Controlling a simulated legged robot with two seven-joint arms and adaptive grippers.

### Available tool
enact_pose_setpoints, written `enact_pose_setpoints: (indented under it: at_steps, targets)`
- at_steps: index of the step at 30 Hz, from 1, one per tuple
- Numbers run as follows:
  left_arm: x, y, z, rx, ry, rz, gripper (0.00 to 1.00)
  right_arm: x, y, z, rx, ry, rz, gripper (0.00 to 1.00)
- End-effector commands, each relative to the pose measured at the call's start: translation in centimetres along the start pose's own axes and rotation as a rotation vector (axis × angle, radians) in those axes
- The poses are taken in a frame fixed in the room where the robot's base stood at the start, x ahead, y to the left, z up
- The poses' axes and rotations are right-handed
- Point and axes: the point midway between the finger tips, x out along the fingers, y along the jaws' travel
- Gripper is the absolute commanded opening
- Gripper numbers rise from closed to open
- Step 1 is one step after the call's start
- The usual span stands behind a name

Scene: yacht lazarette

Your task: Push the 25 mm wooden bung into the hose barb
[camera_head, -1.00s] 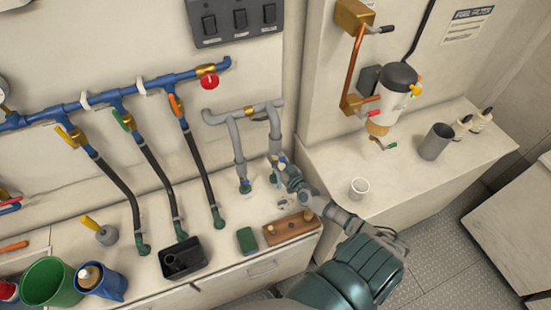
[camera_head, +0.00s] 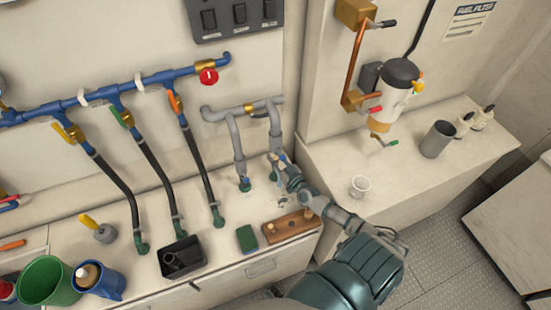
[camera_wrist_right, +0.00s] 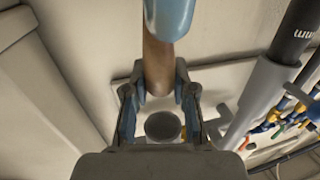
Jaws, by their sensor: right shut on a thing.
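My right gripper (camera_head: 281,163) is shut on a brown wooden bung (camera_wrist_right: 158,65) beside the right grey pipe at the counter. In the right wrist view the gripper (camera_wrist_right: 160,98) has its blue-padded fingers either side of the bung. A rounded blue piece (camera_wrist_right: 168,16) meets the bung's far end in that picture; I cannot tell whether it is around the bung or only in front of it. My left gripper is out of view.
A wooden block (camera_head: 292,226) with light pegs and a green sponge-like block (camera_head: 247,239) lie near the counter front. A black tray (camera_head: 182,258) stands left of them. Grey pipes (camera_head: 238,140) rise close to my gripper. A white cup (camera_head: 360,186) stands on the right counter.

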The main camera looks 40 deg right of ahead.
Motion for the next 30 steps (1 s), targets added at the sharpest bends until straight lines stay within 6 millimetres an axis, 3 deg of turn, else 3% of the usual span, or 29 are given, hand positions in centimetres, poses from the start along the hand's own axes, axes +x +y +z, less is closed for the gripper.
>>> enact_pose_setpoints:
  at_steps: [30]
  targets:
    - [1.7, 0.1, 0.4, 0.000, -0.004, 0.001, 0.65, -0.1, 0.0, 2.4, 0.000, -0.004, -0.001, 0.00]
